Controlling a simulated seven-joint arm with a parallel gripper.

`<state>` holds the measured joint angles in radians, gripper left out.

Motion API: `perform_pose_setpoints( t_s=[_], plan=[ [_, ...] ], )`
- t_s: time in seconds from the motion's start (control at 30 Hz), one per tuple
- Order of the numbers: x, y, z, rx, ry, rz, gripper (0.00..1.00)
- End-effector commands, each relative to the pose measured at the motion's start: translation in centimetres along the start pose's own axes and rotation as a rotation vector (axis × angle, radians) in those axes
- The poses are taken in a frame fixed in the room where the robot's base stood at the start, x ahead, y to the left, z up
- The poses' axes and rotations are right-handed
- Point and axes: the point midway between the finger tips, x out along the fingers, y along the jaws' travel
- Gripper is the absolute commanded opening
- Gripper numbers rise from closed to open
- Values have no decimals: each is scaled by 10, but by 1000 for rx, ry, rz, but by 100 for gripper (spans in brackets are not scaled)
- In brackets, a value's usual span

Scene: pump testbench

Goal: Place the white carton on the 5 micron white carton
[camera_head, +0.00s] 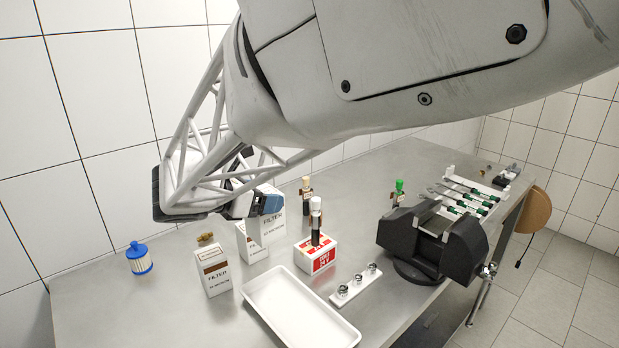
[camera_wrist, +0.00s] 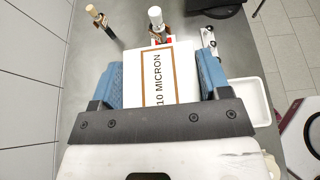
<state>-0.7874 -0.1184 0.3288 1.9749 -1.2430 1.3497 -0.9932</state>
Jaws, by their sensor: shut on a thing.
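My gripper (camera_wrist: 160,92) is shut on a white carton (camera_wrist: 168,75), with a blue pad on each side. Its visible face has a brown frame and reads "10 MICRON". In the head view my gripper (camera_head: 252,204) is at the centre left, and the white carton (camera_head: 275,228) with "FILTER" lettering is beside its blue pad. Whether its base touches the table is unclear. A smaller white carton (camera_head: 250,244) stands in front, partly overlapping it. Another white FILTER carton with a brown band (camera_head: 215,273) stands nearer the front left. The small print on these cartons is not legible there.
A white tray (camera_head: 258,295) lies in front. A red-white box (camera_head: 316,255) and small glass holder (camera_head: 357,283) stand right of it. A black vise-like fixture (camera_head: 432,245) is further right, a blue filter (camera_head: 139,258) far left, and a brass fitting (camera_head: 206,239) behind the cartons.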

Motion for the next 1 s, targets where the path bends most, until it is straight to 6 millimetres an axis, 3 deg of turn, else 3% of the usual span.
perform_pose_setpoints(
  t_s=[0.2,0.67,1.0],
  plan=[
    [9,0,-21,0,-1,1,36],
    [10,2,-22,1,-1,0,36],
    [19,32,-22,0,-1,0,36]
  ],
)
